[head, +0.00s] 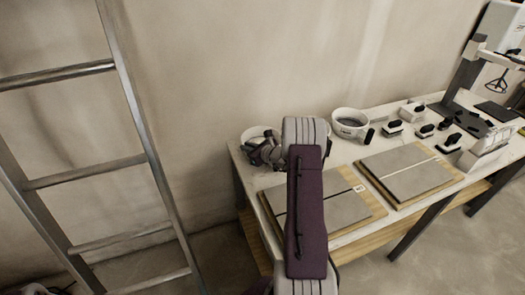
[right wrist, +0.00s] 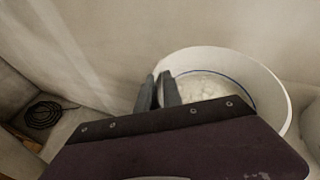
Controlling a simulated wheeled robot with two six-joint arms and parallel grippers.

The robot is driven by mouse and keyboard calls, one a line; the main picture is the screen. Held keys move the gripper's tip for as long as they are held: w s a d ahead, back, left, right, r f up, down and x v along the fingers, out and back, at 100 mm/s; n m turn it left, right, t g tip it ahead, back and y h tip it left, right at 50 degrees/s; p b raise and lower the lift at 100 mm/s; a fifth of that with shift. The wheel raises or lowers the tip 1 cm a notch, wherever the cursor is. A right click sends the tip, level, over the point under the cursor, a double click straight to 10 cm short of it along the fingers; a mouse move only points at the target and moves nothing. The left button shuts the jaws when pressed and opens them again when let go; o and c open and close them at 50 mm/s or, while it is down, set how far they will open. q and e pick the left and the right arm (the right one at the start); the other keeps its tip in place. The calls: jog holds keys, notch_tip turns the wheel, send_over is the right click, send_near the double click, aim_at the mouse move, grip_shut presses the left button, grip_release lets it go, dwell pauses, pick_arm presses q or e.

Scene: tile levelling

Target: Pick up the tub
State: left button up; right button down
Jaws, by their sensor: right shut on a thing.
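The tub is white and round, with a blue line inside and pale lumpy contents; it fills the right of the right wrist view (right wrist: 278,82). In the head view the tub (head: 253,132) stands at the table's left back corner, partly hidden by my gripper and arm. My right gripper (head: 262,150) is at the tub, and its fingers (right wrist: 158,90) are shut on the rim at the tub's left side in the wrist view. I cannot tell whether the tub's base touches the table. My left gripper is not in view.
The table (head: 345,154) holds a second white tub (head: 351,123) with grey contents, two boards with grey tiles (head: 410,171), and several black-handled tools (head: 393,128). A stand with a whisk (head: 497,84) is at the far right. A ladder (head: 135,110) leans at left.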

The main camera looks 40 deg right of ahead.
dwell(0.4)
jog(key=shift+r, duration=0.3)
notch_tip(320, 180, up, 3)
jog(key=shift+w+d+r, duration=0.1)
jog(key=shift+r, duration=0.1)
jog(key=d+r+p, duration=0.2)
jog(key=d+r, duration=0.5)
jog(key=d, duration=0.4)
jog(key=shift+w+d+p, duration=0.3)
jog(key=shift+w+d, duration=0.05)
